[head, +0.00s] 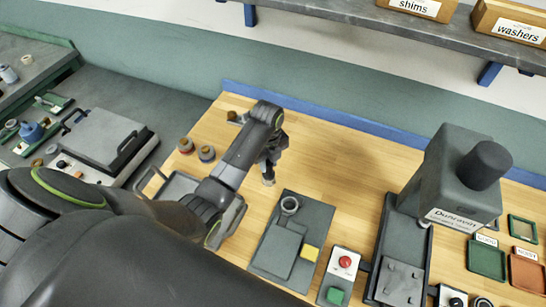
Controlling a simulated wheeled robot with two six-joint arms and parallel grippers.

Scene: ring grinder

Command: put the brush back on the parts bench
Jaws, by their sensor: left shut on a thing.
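My left gripper (270,160) points down over the back middle of the wooden bench (340,165). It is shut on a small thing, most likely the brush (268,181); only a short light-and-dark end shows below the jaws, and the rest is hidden. Whether that end touches the wood I cannot tell. A grey-topped bench (190,68) lies to the left. No label shows which bench is the parts bench. My right gripper is not in view.
A dark plate with a grey block (276,251) and a ring-like cup (290,204) lies right of the gripper. A press-like machine (450,180) stands farther right, beside green (487,258) and red trays. Small round pots (206,153) sit left. Bare wood lies behind the plate.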

